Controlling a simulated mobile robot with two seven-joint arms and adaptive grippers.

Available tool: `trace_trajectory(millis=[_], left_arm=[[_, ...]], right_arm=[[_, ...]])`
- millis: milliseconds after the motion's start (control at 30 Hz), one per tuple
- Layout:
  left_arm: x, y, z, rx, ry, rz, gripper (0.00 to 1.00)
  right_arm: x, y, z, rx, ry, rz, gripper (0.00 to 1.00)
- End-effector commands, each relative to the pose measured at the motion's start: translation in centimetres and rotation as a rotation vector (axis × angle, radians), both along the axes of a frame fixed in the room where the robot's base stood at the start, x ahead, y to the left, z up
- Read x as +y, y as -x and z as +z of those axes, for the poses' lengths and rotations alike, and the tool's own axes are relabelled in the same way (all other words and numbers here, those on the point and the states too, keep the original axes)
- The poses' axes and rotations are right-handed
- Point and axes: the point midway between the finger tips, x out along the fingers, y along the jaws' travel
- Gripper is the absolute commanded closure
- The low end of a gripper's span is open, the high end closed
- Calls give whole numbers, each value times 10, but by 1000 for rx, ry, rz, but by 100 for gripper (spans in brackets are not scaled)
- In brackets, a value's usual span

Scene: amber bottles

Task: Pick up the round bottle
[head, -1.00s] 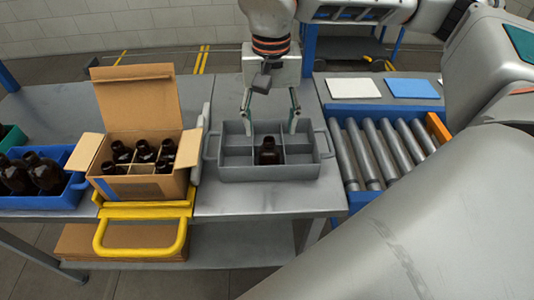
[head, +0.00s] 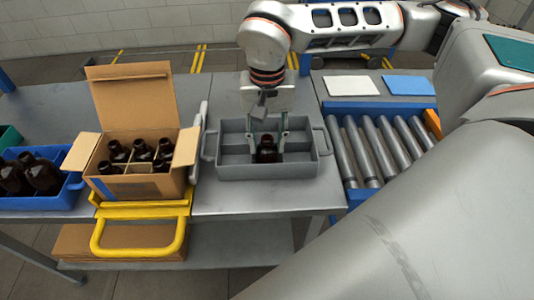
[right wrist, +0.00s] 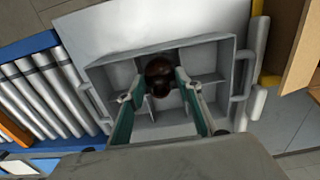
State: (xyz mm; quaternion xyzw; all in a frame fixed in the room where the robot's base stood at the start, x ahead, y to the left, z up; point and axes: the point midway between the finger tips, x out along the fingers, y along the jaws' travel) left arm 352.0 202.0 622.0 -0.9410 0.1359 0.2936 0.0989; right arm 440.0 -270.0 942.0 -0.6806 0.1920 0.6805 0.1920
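A dark brown bottle (head: 266,145) stands upright in a front compartment of the grey divided tray (head: 268,172). My right gripper (head: 267,148) reaches down from above with one finger on each side of it. In the right wrist view the bottle's dark round top (right wrist: 160,70) lies between the two green-grey fingers (right wrist: 161,82), and the fingertips appear to meet its sides. The fingers hide part of its body. The bottle still sits down in the tray. My left gripper is not in view.
An open cardboard box (head: 135,187) with several dark bottles stands left of the tray, above a yellow handle (head: 140,250). A blue bin (head: 40,204) with more bottles is farther left. A roller conveyor (head: 380,150) and white and blue sheets lie right.

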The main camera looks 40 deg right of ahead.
Motion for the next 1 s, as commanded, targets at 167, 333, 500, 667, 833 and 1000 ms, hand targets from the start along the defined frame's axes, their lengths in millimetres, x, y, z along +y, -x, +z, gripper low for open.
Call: trace_trajectory(millis=[167,333,500,667,833,1000], left_arm=[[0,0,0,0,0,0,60],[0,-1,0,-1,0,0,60],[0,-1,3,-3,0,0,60],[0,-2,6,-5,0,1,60],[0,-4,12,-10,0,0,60],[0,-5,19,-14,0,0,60]], right_arm=[[0,0,0,0,0,0,88],[0,-1,4,-1,0,0,88],[0,-1,19,-4,-1,-1,88],[0,-1,47,-6,0,0,88],[0,-2,89,-9,-1,-1,88],[0,-1,135,-6,-1,-2,88]])
